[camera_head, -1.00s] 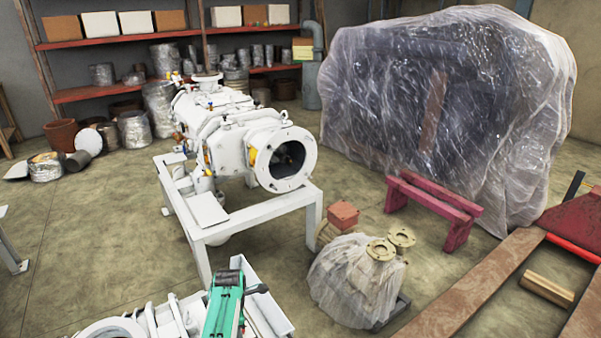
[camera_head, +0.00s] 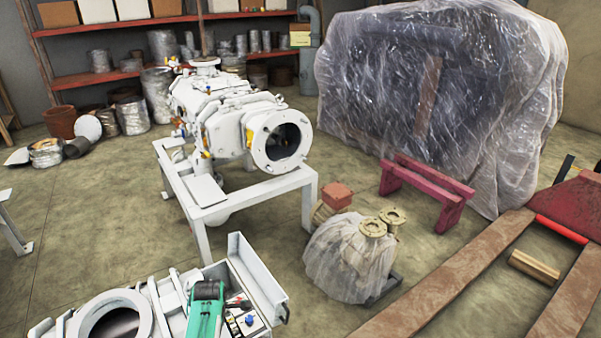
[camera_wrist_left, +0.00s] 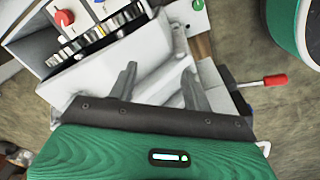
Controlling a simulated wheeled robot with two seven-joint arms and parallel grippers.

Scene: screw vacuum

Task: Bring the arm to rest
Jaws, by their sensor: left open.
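My left gripper (camera_wrist_left: 158,75) shows in the left wrist view, with two grey fingers apart on a dark bar in front of a green body. Nothing is between the fingers. Past them lies a white unit with a panel bearing a red knob (camera_wrist_left: 64,18). A green part of my arm rises from the bottom edge of the head view, in front of a white machine (camera_head: 250,270) with a round opening. My right gripper is not in view.
A large white vacuum machine (camera_head: 282,146) stands on a white frame (camera_head: 240,212). A wrapped pump (camera_head: 340,262), a red bench (camera_head: 425,187) and a big plastic-covered block (camera_head: 440,100) stand to the right. Shelves (camera_head: 130,73) are at the back.

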